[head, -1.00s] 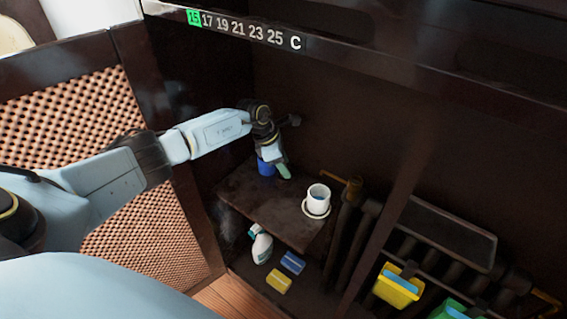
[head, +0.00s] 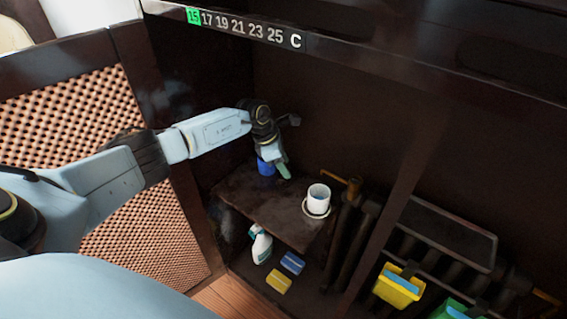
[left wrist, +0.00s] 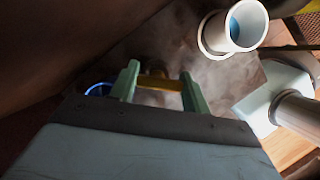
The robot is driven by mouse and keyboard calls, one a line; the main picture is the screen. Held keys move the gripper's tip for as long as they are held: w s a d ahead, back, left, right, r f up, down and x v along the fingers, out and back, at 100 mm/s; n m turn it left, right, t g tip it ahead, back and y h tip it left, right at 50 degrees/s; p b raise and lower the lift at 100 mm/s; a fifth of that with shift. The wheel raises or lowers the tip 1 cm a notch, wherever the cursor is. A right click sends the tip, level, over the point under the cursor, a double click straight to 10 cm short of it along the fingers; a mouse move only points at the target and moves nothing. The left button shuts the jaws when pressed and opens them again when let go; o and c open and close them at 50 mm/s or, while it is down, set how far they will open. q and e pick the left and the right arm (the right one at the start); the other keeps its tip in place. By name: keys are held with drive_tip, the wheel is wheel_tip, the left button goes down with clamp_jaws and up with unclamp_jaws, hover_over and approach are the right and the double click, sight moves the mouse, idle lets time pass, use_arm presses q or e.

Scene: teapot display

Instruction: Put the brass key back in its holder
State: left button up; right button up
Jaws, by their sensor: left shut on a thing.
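My left gripper (head: 284,171) reaches into the dark cabinet, low over the left part of the upper shelf. In the left wrist view, its two green fingers (left wrist: 160,84) are apart with the brass key (left wrist: 168,83) between them, and they are shut on it. Only a short yellowish bar of the key shows; it cannot be made out in the head view. A blue cup (head: 265,168) stands just left of the fingers, partly hidden; its blue rim (left wrist: 94,88) shows beside the left finger. I cannot tell which thing is the key's holder. My right gripper is not in view.
A white cup (head: 319,194) with blue inside stands on a saucer near the shelf's (head: 262,212) right edge. Below are a spray bottle (head: 261,246), a blue sponge (head: 292,263) and a yellow sponge (head: 279,281). Dark pipes (head: 345,235) and a yellow container (head: 399,287) are at right.

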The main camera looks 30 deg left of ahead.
use_arm(q)
drive_tip(key=shift+f+b, duration=0.9)
drive_tip(key=shift+f, duration=0.05)
idle(0.9)
drive_tip(key=o, duration=1.1)
drive_tip(key=shift+o, duration=0.2)
drive_tip(key=shift+r, duration=0.1)
